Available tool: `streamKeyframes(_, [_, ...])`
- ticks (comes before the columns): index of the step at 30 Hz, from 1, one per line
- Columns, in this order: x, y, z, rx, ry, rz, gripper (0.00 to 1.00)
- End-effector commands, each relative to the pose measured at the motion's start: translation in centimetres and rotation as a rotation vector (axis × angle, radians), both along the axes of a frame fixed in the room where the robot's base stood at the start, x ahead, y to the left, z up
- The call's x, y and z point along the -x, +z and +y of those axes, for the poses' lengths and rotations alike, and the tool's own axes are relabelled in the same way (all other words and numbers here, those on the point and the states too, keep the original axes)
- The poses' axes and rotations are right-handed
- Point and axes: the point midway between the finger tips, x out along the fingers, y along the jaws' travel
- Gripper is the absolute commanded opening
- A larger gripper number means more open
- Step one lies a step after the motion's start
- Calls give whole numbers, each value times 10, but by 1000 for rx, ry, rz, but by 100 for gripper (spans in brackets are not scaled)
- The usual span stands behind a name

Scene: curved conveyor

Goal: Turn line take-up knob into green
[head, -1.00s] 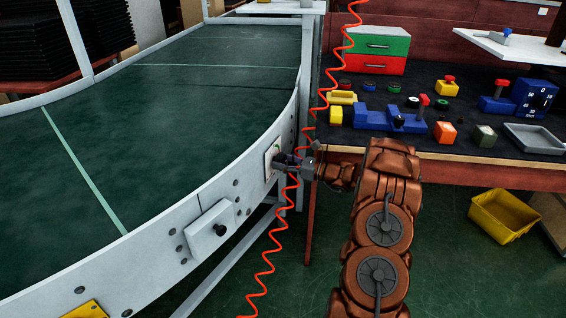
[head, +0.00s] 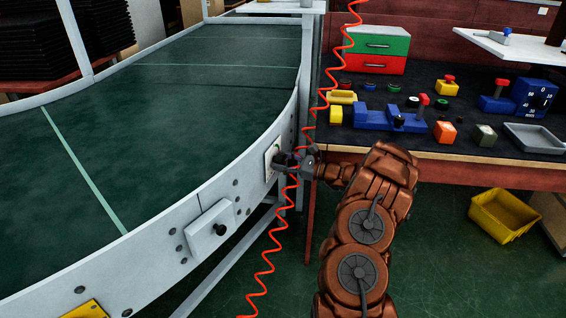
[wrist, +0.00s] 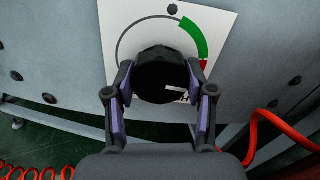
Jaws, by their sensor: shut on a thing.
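The take-up knob (wrist: 158,72) is black and round, with a white pointer mark (wrist: 177,89) on its right side. It sits on a white dial plate (wrist: 135,18) with a thin grey arc, a green band (wrist: 194,40) at upper right and a small red part (wrist: 204,66) below it. The pointer mark points right and slightly down, below the green band. My gripper (wrist: 160,84) is shut on the knob, one finger on each side. In the head view my gripper (head: 284,161) is at the dial plate (head: 270,163) on the conveyor's side; the knob is hidden there.
The curved conveyor (head: 200,100) fills the left. A red coiled cable (head: 270,250) hangs beside my gripper. A workbench (head: 450,152) with several parts stands right. A yellow bin (head: 502,214) is on the floor.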

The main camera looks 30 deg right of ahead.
Motion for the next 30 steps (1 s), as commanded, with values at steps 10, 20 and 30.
streamKeyframes(10, [-1, -1, -1, 134, -2, -92, 19])
streamKeyframes(20, [-1, -4, 0, 348, -2, -238, 19])
streamKeyframes(30, [-1, -3, -2, 574, -3, -388, 19])
